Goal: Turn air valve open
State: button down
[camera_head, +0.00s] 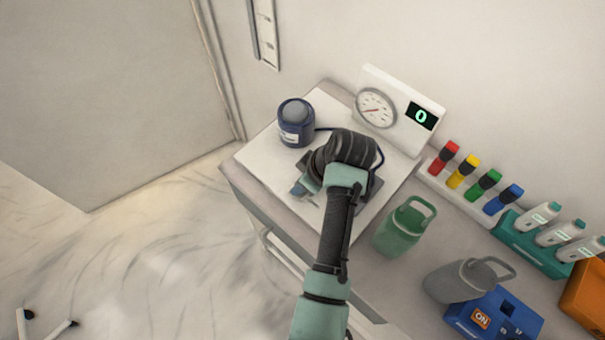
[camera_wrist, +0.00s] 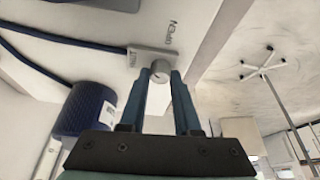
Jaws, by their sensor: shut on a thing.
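The air valve is a small light grey knob (camera_wrist: 160,68) on a pale plate in the wrist view. Printed lettering beside it appears to read OPEN, and smaller text lies on its other side. My gripper (camera_wrist: 162,76) has its two blue fingers on either side of the knob, shut on it at the fingertips. In the head view my arm and wrist hide the valve. A dark blue cylinder (camera_head: 295,124) with a hose stands behind my wrist and also shows in the wrist view (camera_wrist: 84,110). A white gauge box (camera_head: 398,108) has a dial and a green display reading 0.
A green jug (camera_head: 404,228) and a grey jug (camera_head: 462,281) stand right of my arm. Coloured markers (camera_head: 476,177), a green rack of white devices (camera_head: 528,243) and a blue box (camera_head: 494,316) line the right side. Open floor lies left of the table.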

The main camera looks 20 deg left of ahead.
jog(key=m+t+p, duration=0.1)
jog(key=m+p, duration=0.1)
jog(key=m+t+h+p, duration=0.1)
jog(key=m, duration=0.2)
jog(key=shift+s+a+r+m+p, duration=0.1)
jog(key=shift+s+r+m+p, duration=0.1)
jog(key=shift+m+p, duration=0.15)
jog(key=shift+f+m+t+h+p, duration=0.1)
jog(key=shift+m+t+h+p, duration=0.35)
jog(key=shift+m, duration=0.65)
jog(key=shift+f+m+t+h+p, duration=0.15)
jog(key=shift+m+p, duration=0.45)
jog(key=shift+m, duration=0.45)
jog(key=c, duration=0.6)
grip_release()
jog(key=shift+r, duration=0.15)
jog(key=b+v, duration=0.1)
jog(key=v, duration=1.1)
jog(key=shift+s+r, duration=0.15)
jog(key=shift+r, duration=0.25)
